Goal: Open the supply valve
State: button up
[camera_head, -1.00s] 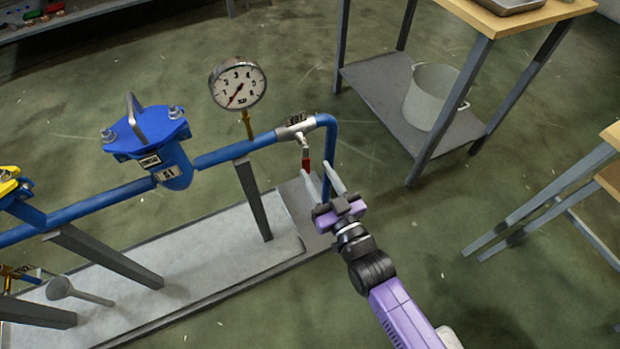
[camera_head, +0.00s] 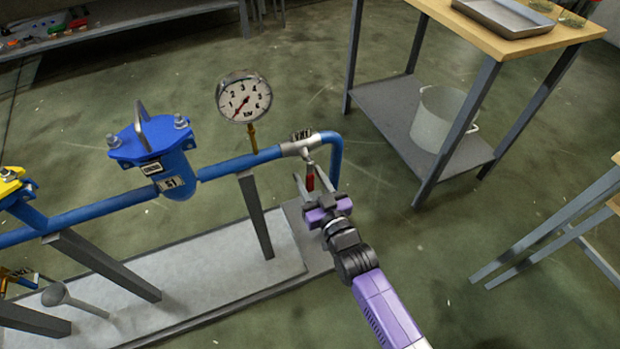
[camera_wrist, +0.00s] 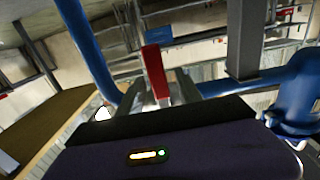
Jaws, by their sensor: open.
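The supply valve (camera_head: 300,147) is a silvery fitting with a tag, set in the blue pipe near its bend. Its red lever handle (camera_head: 310,179) hangs down below the fitting. My gripper (camera_head: 315,183) is open, with one finger on each side of the red handle in the head view. In the wrist view the red handle (camera_wrist: 155,72) stands up between the fingertips (camera_wrist: 162,88). I cannot tell whether either finger touches it.
A pressure gauge (camera_head: 244,97) stands on the pipe to the left of the valve. A blue filter housing (camera_head: 158,155) is further left. The blue pipe's bend (camera_head: 336,150) drops close beside my gripper. A wooden-topped table (camera_head: 480,20) with a pot below stands behind right.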

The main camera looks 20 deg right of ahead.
grip_shut()
dwell(1.4)
